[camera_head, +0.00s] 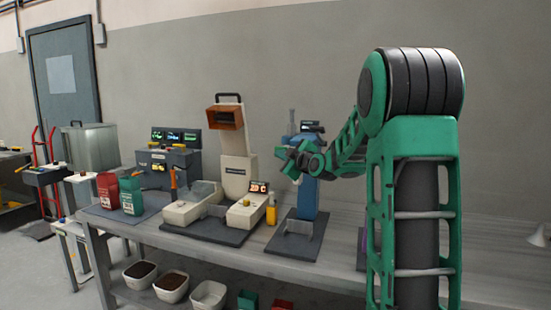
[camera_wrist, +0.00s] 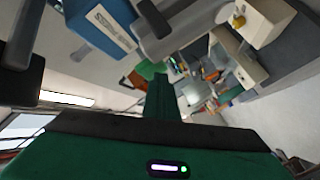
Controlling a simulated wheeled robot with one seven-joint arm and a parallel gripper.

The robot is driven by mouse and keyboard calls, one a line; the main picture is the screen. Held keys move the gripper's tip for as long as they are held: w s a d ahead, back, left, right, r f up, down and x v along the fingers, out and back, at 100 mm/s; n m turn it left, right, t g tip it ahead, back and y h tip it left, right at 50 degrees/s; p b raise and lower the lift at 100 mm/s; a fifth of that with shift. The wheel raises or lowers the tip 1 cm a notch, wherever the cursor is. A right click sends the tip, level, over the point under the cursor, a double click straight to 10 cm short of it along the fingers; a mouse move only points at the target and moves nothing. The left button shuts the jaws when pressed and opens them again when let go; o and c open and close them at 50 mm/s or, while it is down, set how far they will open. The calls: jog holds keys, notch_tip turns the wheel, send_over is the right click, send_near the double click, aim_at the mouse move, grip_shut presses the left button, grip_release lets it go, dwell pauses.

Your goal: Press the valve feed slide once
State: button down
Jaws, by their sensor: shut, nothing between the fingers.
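A blue machine (camera_head: 307,197) with a grey top stands on a dark base plate on the bench, right of centre in the head view.
A tall cream machine (camera_head: 236,178) with a brown hopper stands left of the blue one. A yellow bottle (camera_head: 271,211) stands between them. Red (camera_head: 107,191) and green (camera_head: 131,196) containers are at the bench's left. The bench (camera_head: 205,252) has bins below.

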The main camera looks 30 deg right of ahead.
jog(key=shift+s, duration=0.1)
jog(key=shift+s+a, duration=0.5)
jog(key=shift+a, duration=0.15)
jog(key=shift+s+a, duration=0.45)
jog(key=shift+a, duration=0.2)
jog(key=s+a, duration=0.1)
jog(key=a, duration=0.1)
jog(key=s+a, duration=0.2)
dwell(0.4)
dwell(0.6)
